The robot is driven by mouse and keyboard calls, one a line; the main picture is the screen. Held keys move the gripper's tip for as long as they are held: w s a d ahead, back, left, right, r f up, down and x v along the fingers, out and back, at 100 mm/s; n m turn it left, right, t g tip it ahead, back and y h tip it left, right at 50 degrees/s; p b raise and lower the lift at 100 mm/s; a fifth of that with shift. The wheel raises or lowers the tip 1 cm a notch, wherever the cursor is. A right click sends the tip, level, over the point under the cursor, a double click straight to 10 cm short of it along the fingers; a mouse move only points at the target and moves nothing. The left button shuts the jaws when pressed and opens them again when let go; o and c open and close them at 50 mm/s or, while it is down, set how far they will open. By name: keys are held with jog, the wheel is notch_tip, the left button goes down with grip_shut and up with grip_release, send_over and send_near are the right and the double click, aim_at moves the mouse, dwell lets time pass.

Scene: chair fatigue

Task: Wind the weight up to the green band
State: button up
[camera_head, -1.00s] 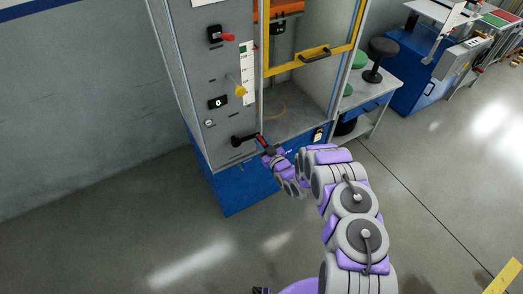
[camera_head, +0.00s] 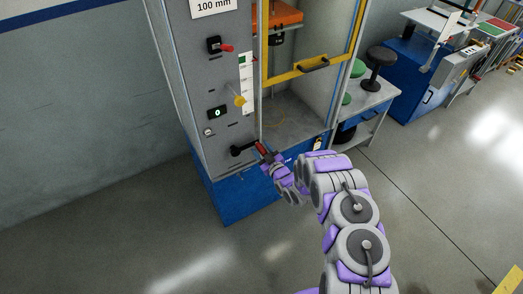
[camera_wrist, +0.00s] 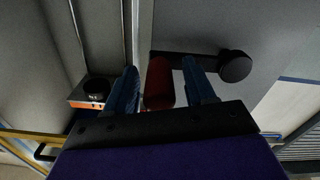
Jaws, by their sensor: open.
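The crank on the grey machine panel has a black hub (camera_head: 236,151) and a red handle (camera_head: 261,147). In the wrist view the red handle (camera_wrist: 159,82) lies between the two blue fingers of my gripper (camera_wrist: 161,88), with a gap visible on its right side. My gripper (camera_head: 265,156) is open around the handle; its fingertips are hard to make out in the head view. A white scale strip (camera_head: 246,85) has a green band (camera_head: 242,59) near its top. An orange block (camera_head: 286,18), possibly the weight, hangs inside the frame.
A red-tipped switch (camera_head: 221,47) and a small display (camera_head: 217,113) are on the panel above the crank. A yellow-framed guard (camera_head: 300,70) with a handle covers the upper bay. A side table (camera_head: 375,96) with stools stands to the right. The floor in front is clear.

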jog(key=p+v, duration=0.2)
jog(key=v, duration=1.5)
jog(key=shift+d, duration=0.2)
jog(key=shift+s+f, duration=0.1)
